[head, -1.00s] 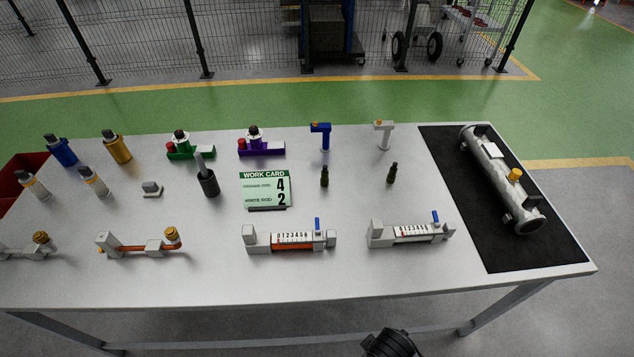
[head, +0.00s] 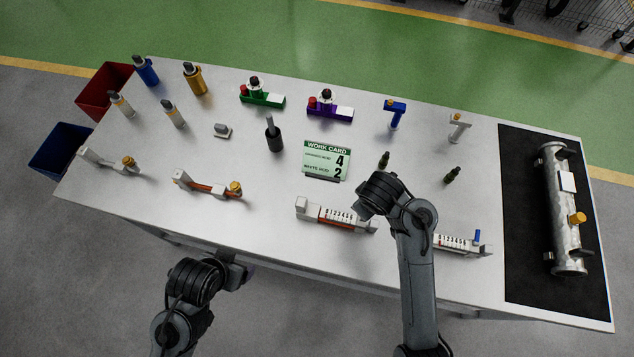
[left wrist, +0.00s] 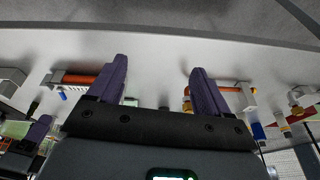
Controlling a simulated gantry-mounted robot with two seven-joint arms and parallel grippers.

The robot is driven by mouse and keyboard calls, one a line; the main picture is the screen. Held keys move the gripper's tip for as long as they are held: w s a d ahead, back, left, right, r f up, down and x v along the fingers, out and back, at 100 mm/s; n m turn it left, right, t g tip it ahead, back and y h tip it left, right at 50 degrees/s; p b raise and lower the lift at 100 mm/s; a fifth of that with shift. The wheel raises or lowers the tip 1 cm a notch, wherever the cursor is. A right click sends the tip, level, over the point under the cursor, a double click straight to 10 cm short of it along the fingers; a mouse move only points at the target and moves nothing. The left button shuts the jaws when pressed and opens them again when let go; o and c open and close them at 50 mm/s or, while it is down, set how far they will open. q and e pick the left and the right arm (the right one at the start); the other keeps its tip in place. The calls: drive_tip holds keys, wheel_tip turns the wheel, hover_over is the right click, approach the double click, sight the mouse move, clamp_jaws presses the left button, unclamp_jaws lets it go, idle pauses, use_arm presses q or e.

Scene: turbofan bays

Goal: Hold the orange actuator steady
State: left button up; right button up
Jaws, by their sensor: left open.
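Two grey fixtures show orange. One has an orange rod and gold knob (head: 208,188), at front left of the table. The other has a number scale with an orange bar below (head: 335,215), at front centre, partly behind my right arm. I cannot tell which is the actuator meant. My left gripper (head: 245,270) is at the table's front edge, apart from both. In the left wrist view its purple fingers (left wrist: 160,88) are open and empty, with the scale fixture (left wrist: 82,79) at left and the rod fixture (left wrist: 235,91) at right. My right gripper is hidden under its wrist.
A second scale fixture (head: 462,244) is at front right and a grey fixture with a gold knob (head: 108,162) at far left. A work card (head: 326,160) stands mid-table, reading 4 and 2. A black mat (head: 520,240) carries a metal cylinder (head: 562,205).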

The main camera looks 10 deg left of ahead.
use_arm(q)
drive_tip(key=w+d+f+m+g, duration=0.2)
drive_tip(key=w+d+f+m, duration=0.2)
drive_tip(key=w+m, duration=0.45)
wheel_tip(320, 180, up, 3)
drive_tip(key=m+g, duration=0.1)
drive_tip(key=m, duration=0.7)
hover_over(301, 206)
drive_tip(key=w, duration=0.1)
drive_tip(key=shift+w+a+f, duration=0.2)
drive_tip(key=shift+a, duration=0.05)
drive_tip(key=shift+m, duration=0.25)
drive_tip(key=shift+f, duration=5.2)
clamp_jaws()
use_arm(e)
drive_tip(key=shift+c, duration=0.4)
drive_tip(key=shift+d, duration=0.1)
